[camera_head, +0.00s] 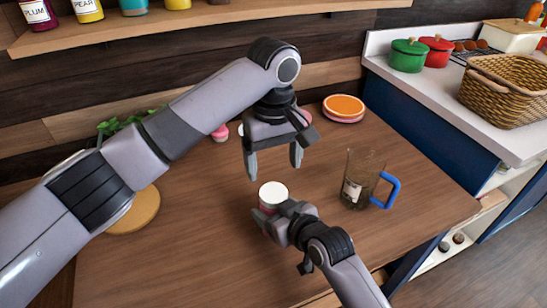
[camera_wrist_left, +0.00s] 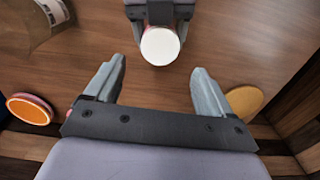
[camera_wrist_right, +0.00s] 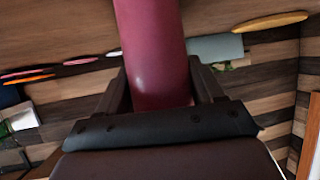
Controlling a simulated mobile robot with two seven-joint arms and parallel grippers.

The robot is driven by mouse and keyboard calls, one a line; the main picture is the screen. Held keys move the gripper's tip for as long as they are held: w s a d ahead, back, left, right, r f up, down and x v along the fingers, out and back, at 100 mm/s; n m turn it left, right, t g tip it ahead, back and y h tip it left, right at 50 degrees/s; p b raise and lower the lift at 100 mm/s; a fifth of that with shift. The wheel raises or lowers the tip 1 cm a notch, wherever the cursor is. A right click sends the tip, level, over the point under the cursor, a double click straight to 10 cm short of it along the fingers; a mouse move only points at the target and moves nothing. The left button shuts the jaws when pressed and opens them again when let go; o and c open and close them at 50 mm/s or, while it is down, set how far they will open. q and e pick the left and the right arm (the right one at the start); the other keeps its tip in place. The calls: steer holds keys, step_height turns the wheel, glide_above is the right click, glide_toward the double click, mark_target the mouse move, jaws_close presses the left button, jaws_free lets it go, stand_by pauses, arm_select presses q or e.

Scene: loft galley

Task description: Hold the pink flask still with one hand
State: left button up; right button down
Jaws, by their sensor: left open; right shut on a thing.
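The pink flask (camera_wrist_right: 155,55) stands between the fingers of my right gripper (camera_wrist_right: 158,95), which is shut on its side. In the head view the flask shows mainly as a white lid (camera_head: 273,194) above a sliver of pink body, with my right gripper (camera_head: 275,225) in front hiding the rest. The white lid also shows at the top of the left wrist view (camera_wrist_left: 160,46). My left gripper (camera_head: 272,168) is open and empty, fingers pointing down, above and behind the flask. It also shows open in the left wrist view (camera_wrist_left: 157,88), apart from the lid.
A clear pitcher with a blue handle (camera_head: 366,180) stands right of the flask. Stacked orange-topped plates (camera_head: 343,107) lie at the back right. A round wooden board (camera_head: 136,212) lies at left, partly behind my left arm. The table's front left is clear.

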mark_target(273, 192)
arm_select(q)
step_height(273, 192, down, 8)
steer(key=shift+r, duration=0.15)
stand_by(0.4)
steer(key=c, duration=1.1)
steer(key=shift+m, duration=1.7)
steer(key=o, duration=1.2)
